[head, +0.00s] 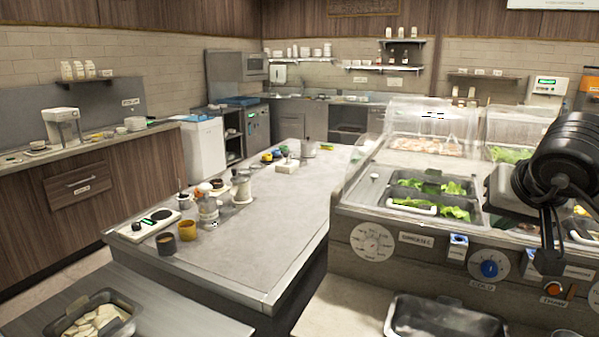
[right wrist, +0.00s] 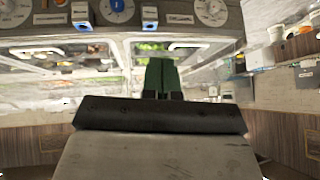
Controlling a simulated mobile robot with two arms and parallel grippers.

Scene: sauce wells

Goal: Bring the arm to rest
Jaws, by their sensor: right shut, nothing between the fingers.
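My right gripper (head: 548,255) hangs at the right side of the head view, in front of the counter with the food wells (head: 365,195). Its dark arm covers part of that counter. In the right wrist view the green fingers (right wrist: 160,76) are together with nothing between them. The right gripper appears clear of the food and the pans. My left gripper is not in view.
A blue knob (head: 489,269) and a white dial (head: 372,242) are on the counter's front. A metal pan (head: 445,322) stands below. A pan of pale slices (head: 97,318) is at lower left. The middle table (head: 270,215) holds pots and cups, with clear room on its right half.

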